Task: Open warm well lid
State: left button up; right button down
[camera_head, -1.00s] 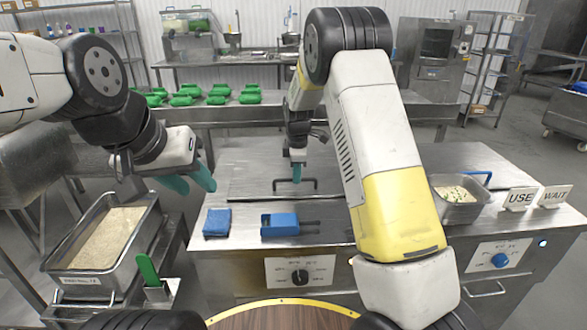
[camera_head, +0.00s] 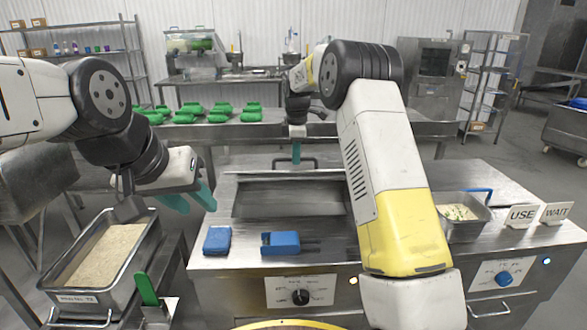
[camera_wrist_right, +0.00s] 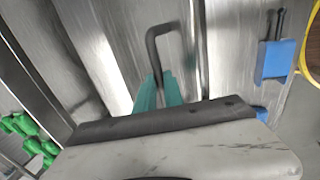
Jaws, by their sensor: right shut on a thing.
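The warm well lid (camera_head: 262,175) is a flat metal plate with a dark bar handle (camera_head: 315,162) on the middle counter. It stands away from the near edge of the well opening (camera_head: 285,203), a darker recess in front of it. I cannot tell how far it is tilted or slid. My right gripper (camera_head: 296,153) is shut on the handle. In the right wrist view the teal fingers (camera_wrist_right: 158,95) close around the dark handle (camera_wrist_right: 155,40). My left gripper (camera_head: 190,198) is open and empty, above and right of the rice pan.
A rice pan (camera_head: 155,235) with a green-handled tool (camera_head: 147,289) beside it is at left. Green containers (camera_head: 222,108) line the back.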

jog(key=shift+w+d+r, duration=0.1)
jog(key=shift+w+r, duration=0.25)
jog(key=shift+w, duration=0.25)
jog(key=shift+w+d+r, duration=0.1)
jog(key=shift+w+r, duration=0.2)
jog(key=shift+w, duration=0.25)
